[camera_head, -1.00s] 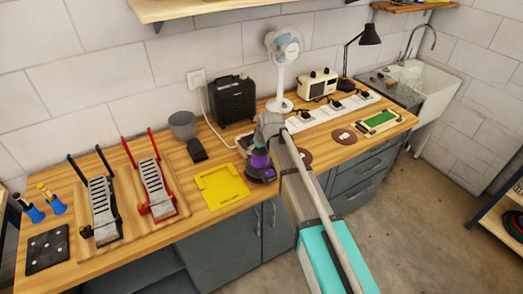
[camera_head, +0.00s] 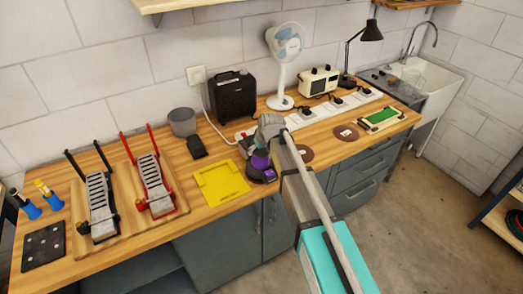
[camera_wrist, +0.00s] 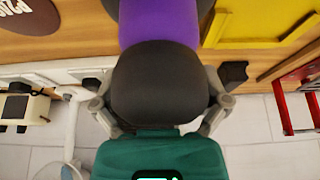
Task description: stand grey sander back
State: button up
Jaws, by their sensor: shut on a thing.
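The sander (camera_head: 261,163) has a dark grey rounded top and a purple body. It is by the front edge of the wooden bench, just right of a yellow tray (camera_head: 222,184), and looks roughly upright. My gripper (camera_head: 268,132) is above it and shut on its grey top. In the wrist view the sander (camera_wrist: 158,82) fills the middle, with a finger on each side of the grey top. I cannot tell whether the base touches the bench.
Brown discs (camera_head: 345,133) lie right of my gripper. A white power strip (camera_head: 335,108), a fan (camera_head: 283,60) and a black speaker (camera_head: 233,96) stand behind. A grey cup (camera_head: 182,122) and two pedals (camera_head: 155,185) are to the left.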

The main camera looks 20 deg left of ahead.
jog(key=shift+s+d+f+b, duration=0.15)
jog(key=shift+s+f+b, duration=0.05)
jog(key=shift+f+b, duration=0.2)
jog(key=o, duration=0.9)
jog(key=shift+r, duration=0.2)
jog(key=shift+w+r+p, duration=0.15)
jog(key=shift+r+p, duration=0.3)
jog(key=shift+p, duration=0.3)
jog(key=p+v, duration=1)
jog(key=v, duration=0.2)
jog(key=shift+p, duration=0.35)
jog(key=shift+f, duration=0.1)
